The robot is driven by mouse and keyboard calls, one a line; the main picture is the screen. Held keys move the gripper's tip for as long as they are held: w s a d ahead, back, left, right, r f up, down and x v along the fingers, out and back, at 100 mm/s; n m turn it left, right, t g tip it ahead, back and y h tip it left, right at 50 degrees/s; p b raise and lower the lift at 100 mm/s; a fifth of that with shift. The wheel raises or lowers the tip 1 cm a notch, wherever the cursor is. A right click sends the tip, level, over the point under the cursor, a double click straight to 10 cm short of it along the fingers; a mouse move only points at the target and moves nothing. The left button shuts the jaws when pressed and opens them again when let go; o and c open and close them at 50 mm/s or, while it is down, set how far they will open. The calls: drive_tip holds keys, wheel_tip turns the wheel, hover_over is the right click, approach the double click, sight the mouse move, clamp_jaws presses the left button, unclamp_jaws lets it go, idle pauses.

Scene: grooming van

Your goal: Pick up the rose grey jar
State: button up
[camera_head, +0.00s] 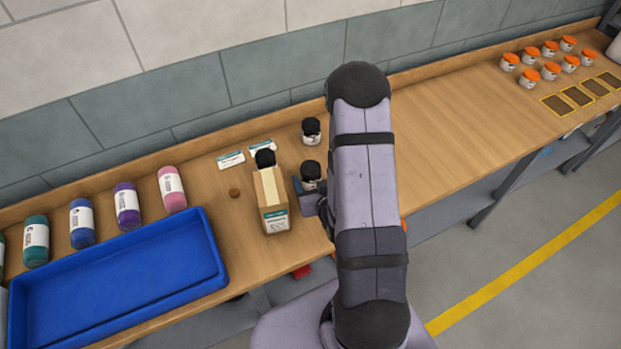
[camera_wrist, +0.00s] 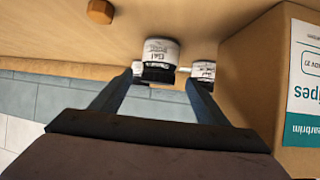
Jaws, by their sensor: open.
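Several small jars with black lids and white labels stand near the wipes box. No rose grey colour can be made out on them. One jar (camera_head: 310,172) is right of the box, beside my gripper (camera_head: 303,188), which my arm partly hides. Another jar (camera_head: 311,131) stands behind it, towards the wall. A third black lid (camera_head: 265,158) shows behind the box. In the wrist view, my gripper (camera_wrist: 160,80) is open; a labelled jar (camera_wrist: 161,55) shows between and beyond its fingertips. Another jar (camera_wrist: 203,70) is partly hidden by the right finger. I cannot tell whether anything touches.
The cardboard wipes box (camera_head: 271,205) stands close to the gripper and fills the right of the wrist view (camera_wrist: 260,60). A blue tray (camera_head: 120,285) and several coloured bottles (camera_head: 126,205) are left. Orange-lidded jars (camera_head: 529,77) stand far right. The bench between is clear.

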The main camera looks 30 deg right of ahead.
sight(311, 172)
drive_tip(key=shift+w, duration=0.15)
drive_tip(key=shift+d+f, duration=0.1)
drive_tip(key=shift+b+x, duration=0.9)
drive_tip(key=shift+b, duration=0.15)
drive_tip(key=shift+w+d+p, duration=0.1)
drive_tip(key=shift+w+p, duration=0.2)
drive_tip(key=shift+p, duration=0.4)
drive_tip(key=shift+p+x, duration=0.45)
drive_tip(key=shift+x, duration=0.95)
drive_tip(key=shift+s+f, duration=0.1)
drive_tip(key=shift+f, duration=0.05)
drive_tip(key=c, duration=1.2)
